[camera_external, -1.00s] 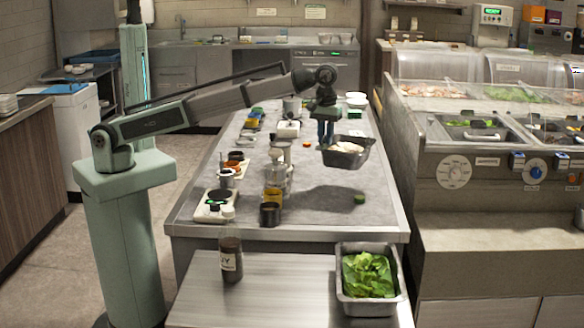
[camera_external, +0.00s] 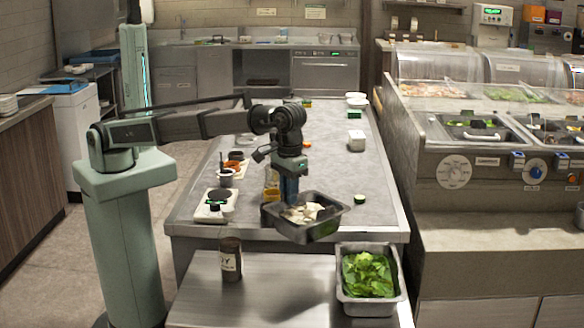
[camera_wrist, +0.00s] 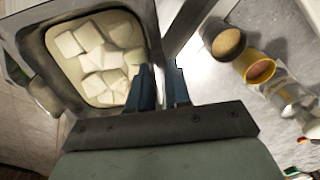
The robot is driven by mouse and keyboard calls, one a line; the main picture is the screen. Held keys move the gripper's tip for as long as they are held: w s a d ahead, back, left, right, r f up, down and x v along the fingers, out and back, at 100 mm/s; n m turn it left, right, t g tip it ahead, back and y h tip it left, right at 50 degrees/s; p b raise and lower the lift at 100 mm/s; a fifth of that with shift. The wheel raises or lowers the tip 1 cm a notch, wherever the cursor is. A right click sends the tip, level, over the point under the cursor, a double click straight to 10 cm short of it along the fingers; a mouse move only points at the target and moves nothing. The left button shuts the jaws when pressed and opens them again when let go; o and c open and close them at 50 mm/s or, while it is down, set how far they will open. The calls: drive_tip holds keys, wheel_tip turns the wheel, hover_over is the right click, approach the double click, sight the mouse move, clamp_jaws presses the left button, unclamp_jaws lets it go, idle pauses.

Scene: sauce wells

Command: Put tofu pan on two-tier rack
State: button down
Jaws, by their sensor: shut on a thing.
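The tofu pan (camera_external: 318,232), a grey metal pan with pale blocks, is in the air over the front edge of the long table, slightly tilted. My gripper (camera_external: 289,196) points down and is shut on the pan's wall. In the wrist view the gripper (camera_wrist: 164,78) is at the right wall of the pan (camera_wrist: 152,30), with white tofu blocks (camera_wrist: 98,60) inside. A lower metal surface (camera_external: 285,290) at the front may be the top of the two-tier rack; I cannot tell, and no second tier shows.
A pan of lettuce (camera_external: 367,275) stands on the front surface's right side. A dark bottle (camera_external: 230,259) stands at its left. Bare metal lies between them. Cups and a small scale (camera_external: 216,206) line the table's left side. The sauce counter (camera_external: 470,185) is at right.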

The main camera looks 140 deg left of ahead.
sight(286, 220)
drive_tip(key=w+d, duration=0.1)
drive_tip(key=d, duration=0.2)
drive_tip(key=w+d+m, duration=0.1)
drive_tip(key=w+d, duration=0.1)
drive_tip(key=w+d+f+m, duration=0.1)
drive_tip(key=d, duration=0.2)
drive_tip(key=shift+w+d, duration=0.25)
drive_tip(key=shift+d, duration=0.05)
drive_tip(key=shift+w+f+m, duration=0.25)
drive_tip(key=shift+w+m, duration=0.65)
drive_tip(key=shift+w, duration=0.3)
drive_tip(key=shift+w+r+m, duration=0.15)
drive_tip(key=shift+w+m, duration=0.45)
drive_tip(key=shift+m, duration=0.2)
drive_tip(key=m, duration=0.2)
drive_tip(key=shift+w+a+m, duration=0.1)
drive_tip(key=shift+w+m, duration=0.05)
drive_tip(key=shift+m, duration=0.25)
drive_tip(key=shift+f, duration=5)
drive_tip(key=shift+f, duration=0.1)
drive_tip(key=c, duration=1.5)
unclamp_jaws()
drive_tip(key=shift+f, duration=0.1)
drive_tip(key=o, duration=0.4)
